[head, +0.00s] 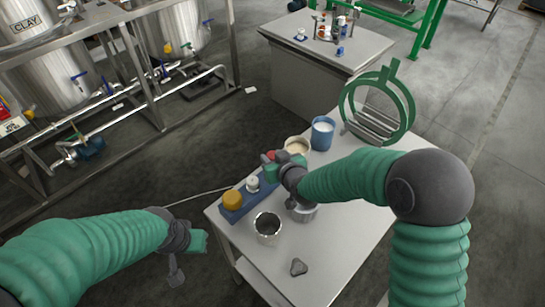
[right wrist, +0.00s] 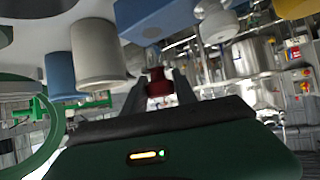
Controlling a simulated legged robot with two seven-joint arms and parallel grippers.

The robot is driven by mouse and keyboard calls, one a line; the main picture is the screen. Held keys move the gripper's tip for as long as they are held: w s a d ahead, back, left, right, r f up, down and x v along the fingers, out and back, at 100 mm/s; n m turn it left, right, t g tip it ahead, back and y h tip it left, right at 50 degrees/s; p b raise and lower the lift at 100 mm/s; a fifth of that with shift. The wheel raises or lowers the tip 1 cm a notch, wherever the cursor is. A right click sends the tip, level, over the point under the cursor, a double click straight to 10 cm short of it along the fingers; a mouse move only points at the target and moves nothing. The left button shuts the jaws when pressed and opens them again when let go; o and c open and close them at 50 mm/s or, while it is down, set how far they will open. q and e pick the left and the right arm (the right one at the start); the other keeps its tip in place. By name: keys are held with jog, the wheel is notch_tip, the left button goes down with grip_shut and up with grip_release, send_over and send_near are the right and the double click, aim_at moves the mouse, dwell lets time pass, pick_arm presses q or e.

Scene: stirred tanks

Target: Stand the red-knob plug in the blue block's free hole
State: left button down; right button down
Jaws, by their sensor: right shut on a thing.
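The blue block (head: 238,207) lies along the table's left edge. A yellow-knob plug (head: 232,199) and a white-knob plug (head: 253,184) stand in it. My right gripper (head: 269,166) is at the block's far end, shut on the red-knob plug (head: 271,155). In the right wrist view the red knob (right wrist: 158,84) sits between the fingers. Its pale, clear lower part points at the blue block (right wrist: 150,18); I cannot tell whether it enters a hole.
A beige cup (head: 297,144) and a blue cup (head: 322,133) stand behind my right gripper. A green ring stand (head: 408,105) is at the back right. The table's front right is clear.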

jog(key=shift+f, duration=0.4)
jog(key=shift+f+b, duration=1.9)
jog(key=shift+f, duration=0.1)
jog(key=c, duration=0.9)
grip_release()
jog(key=p+v, duration=0.1)
jog(key=v, duration=1.4)
jog(key=shift+s+d+r, duration=0.15)
jog(key=shift+s+r, duration=0.1)
jog(key=shift+r, duration=0.05)
jog(key=shift+s+d+r, duration=0.1)
jog(key=shift+s+d, duration=0.05)
jog(key=shift+s, duration=0.25)
